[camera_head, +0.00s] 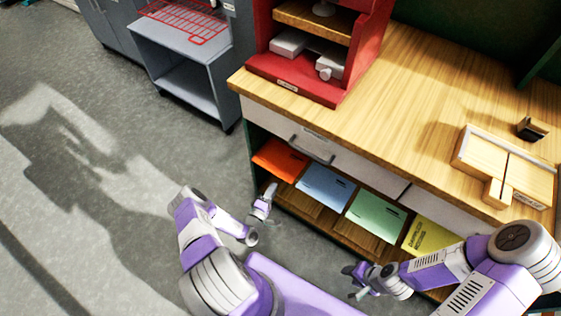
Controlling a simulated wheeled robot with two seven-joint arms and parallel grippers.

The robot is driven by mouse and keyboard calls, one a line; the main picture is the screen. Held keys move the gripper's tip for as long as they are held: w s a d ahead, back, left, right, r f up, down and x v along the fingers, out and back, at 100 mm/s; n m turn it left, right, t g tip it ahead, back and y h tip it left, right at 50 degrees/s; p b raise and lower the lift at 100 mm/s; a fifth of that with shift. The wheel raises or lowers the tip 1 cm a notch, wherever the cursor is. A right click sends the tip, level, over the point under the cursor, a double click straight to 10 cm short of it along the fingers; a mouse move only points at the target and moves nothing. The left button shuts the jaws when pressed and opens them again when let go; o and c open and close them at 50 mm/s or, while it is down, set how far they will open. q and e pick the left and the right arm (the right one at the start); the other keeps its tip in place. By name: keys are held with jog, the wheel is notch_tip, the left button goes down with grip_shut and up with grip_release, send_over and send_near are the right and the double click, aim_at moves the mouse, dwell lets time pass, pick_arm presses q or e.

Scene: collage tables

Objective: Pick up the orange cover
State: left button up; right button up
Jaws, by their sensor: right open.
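The orange cover (281,158) lies flat on the open shelf below the drawers, at the left end of a row of coloured covers. My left gripper (268,193) is in front of the shelf, just below and left of the orange cover in the picture, and looks apart from it. Its fingers are too small to show whether they are open or shut. My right gripper (352,282) is open and empty, low in front of the shelf's right part, well away from the orange cover.
A blue cover (325,186), a green cover (376,216) and a yellow cover (429,236) lie right of the orange one. White drawers (318,147) overhang the shelf. A wooden tray (482,158) and red rack (294,86) stand on the tabletop. The floor at left is clear.

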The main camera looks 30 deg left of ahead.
pick_arm(q)
jog(key=w+b, duration=0.1)
jog(key=w, duration=0.5)
jog(key=shift+r, duration=0.15)
grip_shut()
